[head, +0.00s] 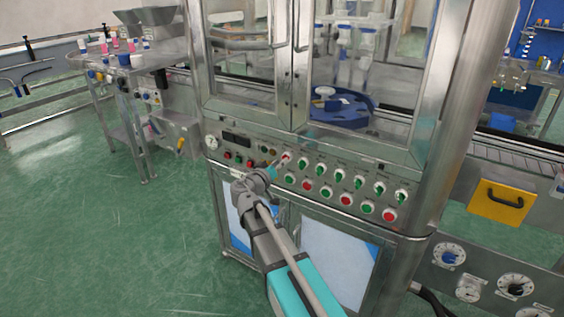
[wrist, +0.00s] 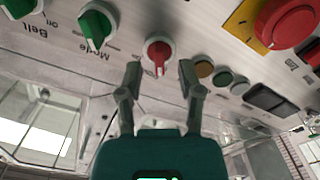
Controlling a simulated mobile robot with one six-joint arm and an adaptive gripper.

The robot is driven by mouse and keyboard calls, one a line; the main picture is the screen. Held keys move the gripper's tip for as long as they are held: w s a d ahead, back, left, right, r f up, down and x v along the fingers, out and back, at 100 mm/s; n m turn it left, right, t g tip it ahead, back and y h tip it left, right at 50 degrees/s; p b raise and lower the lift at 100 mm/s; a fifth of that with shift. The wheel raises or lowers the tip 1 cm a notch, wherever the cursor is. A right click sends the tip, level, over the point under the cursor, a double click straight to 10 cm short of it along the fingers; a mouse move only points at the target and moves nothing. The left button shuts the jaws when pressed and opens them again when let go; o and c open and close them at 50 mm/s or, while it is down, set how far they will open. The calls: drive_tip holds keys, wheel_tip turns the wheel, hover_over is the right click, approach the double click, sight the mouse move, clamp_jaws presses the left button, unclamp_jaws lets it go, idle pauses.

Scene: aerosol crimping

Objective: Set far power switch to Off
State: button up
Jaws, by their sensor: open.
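A red rotary switch (head: 287,157) sits at the left end of the upper row of knobs on the machine's control panel. In the wrist view, the red switch (wrist: 158,54) has a pale ring and its handle points roughly straight down the picture; I cannot read a label by it. My gripper (head: 274,172) is at the panel, close to this switch. In the wrist view my gripper (wrist: 159,76) is open, its two fingers on either side of the red handle with visible gaps. I cannot tell whether they touch it.
Green rotary switches (wrist: 97,25) stand beside the red one, with "Mode" and "Belt" printed upside down. An amber button (wrist: 204,69) is close to one finger. A large red button (wrist: 285,22) sits on a yellow plate. Glass doors (head: 250,60) rise above the panel.

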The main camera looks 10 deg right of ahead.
drive_tip(key=v, duration=1)
drive_tip(key=shift+d, duration=0.1)
drive_tip(key=s+d+f+g+y, duration=0.4)
drive_tip(key=s+d+f+g, duration=0.4)
drive_tip(key=f, duration=0.3)
drive_tip(key=s+a+f+n+g+y, duration=0.1)
drive_tip(key=s+f+n+g+y, duration=0.3)
drive_tip(key=s+f+y, duration=0.5)
wheel_tip(320, 180, up, 24)
drive_tip(key=m+p, duration=0.1)
drive_tip(key=p, duration=2.1)
drive_tip(key=shift+s+g+p, duration=0.4)
drive_tip(key=shift+r, duration=0.1)
